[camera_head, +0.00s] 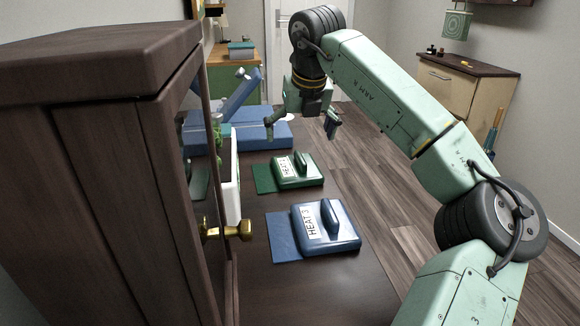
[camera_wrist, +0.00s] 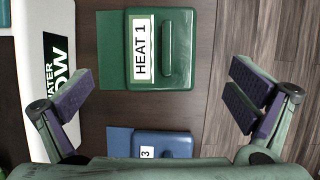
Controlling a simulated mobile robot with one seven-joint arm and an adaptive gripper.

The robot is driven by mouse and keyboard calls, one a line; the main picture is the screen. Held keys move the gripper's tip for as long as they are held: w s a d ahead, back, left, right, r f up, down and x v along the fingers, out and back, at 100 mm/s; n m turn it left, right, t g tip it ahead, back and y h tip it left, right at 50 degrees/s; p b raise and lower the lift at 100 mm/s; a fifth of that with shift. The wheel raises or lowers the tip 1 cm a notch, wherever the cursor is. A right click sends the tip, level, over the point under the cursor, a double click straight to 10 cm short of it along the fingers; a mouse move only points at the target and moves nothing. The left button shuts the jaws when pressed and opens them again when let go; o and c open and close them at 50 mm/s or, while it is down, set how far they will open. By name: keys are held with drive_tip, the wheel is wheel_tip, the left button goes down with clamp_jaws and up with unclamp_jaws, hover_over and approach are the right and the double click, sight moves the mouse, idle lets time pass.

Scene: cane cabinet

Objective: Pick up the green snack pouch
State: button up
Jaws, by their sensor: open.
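A green item labelled HEAT 1 (camera_head: 285,181), with a raised ridge on top, lies on the dark wooden surface in the head view. It is the likely green pouch, though it looks like a firm block. A flat green piece extends from its left side. It also shows at the top of the wrist view (camera_wrist: 178,72). My gripper (camera_head: 300,128) is open and empty, above and beyond the green item in the head view. In the wrist view its fingers (camera_wrist: 165,92) are spread wide, with the green item ahead between them and not touched.
A blue item labelled HEAT 3 (camera_head: 345,235) lies nearer, beside the green one. A white planter (camera_head: 232,190) stands left, lettered in the wrist view (camera_wrist: 25,70). A dark cabinet (camera_head: 110,180) with a brass knob (camera_head: 240,231) fills the left. Blue boxes lie behind.

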sight(296, 165)
drive_tip(key=p+x, duration=0.1)
drive_tip(key=x, duration=0.8)
drive_tip(key=shift+f, duration=0.4)
drive_tip(key=shift+c, duration=0.4)
drive_tip(key=c, duration=0.9)
drive_tip(key=shift+o, duration=0.2)
